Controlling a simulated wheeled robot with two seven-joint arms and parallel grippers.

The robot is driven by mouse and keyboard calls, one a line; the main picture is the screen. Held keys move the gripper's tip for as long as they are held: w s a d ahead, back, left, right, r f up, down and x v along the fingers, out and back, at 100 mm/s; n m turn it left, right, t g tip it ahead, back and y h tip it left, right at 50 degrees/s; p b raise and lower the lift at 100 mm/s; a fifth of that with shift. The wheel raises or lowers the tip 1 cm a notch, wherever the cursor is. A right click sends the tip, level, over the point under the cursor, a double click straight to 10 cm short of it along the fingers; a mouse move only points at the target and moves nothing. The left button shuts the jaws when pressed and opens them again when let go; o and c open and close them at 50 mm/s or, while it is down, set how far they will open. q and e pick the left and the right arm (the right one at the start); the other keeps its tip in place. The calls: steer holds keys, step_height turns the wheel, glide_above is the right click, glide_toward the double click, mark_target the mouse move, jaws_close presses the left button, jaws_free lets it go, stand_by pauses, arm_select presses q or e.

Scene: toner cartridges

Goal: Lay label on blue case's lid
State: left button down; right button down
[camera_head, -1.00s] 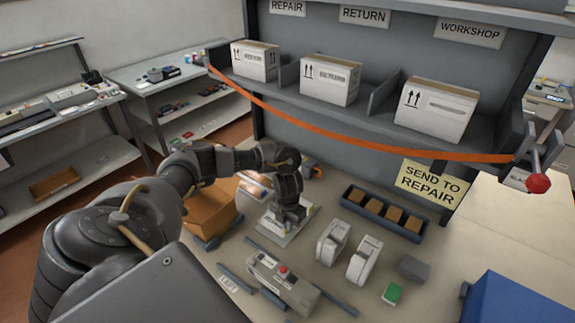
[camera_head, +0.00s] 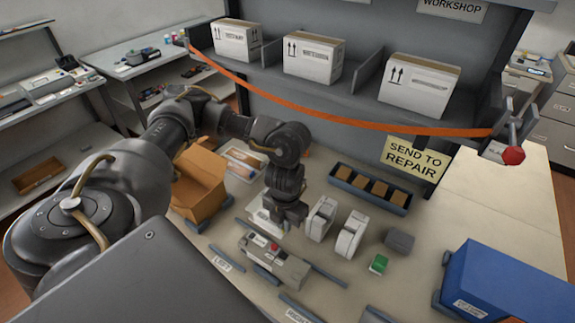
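The blue case (camera_head: 505,275) stands at the right edge of the table, partly cut off by the frame, with a small white tag (camera_head: 469,309) low on its front. My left gripper (camera_head: 288,220) points down beside a flat white piece (camera_head: 259,219) on the table, left of two white upright units. Its fingertips are dark and small, so I cannot tell whether it is open or shut or holds anything. I cannot make out a loose label for certain. My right gripper is not in view.
Two white units (camera_head: 350,236), a grey device with a red button (camera_head: 273,262), a green-topped block (camera_head: 378,265) and a tray of brown blocks (camera_head: 370,188) are nearby. An open cardboard box (camera_head: 198,185) stands left. An orange strap (camera_head: 345,122) crosses the shelf front.

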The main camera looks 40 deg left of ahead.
arm_select(q)
steer(key=d+r+n+b, duration=0.2)
steer(key=d+n+b, duration=0.2)
steer(key=n, duration=1.3)
steer(key=d+r+n+b, duration=0.3)
steer(key=d+n+b, duration=0.1)
steer(key=n, duration=1.3)
steer(key=shift+s+n, duration=0.3)
steer(key=shift+n, duration=0.1)
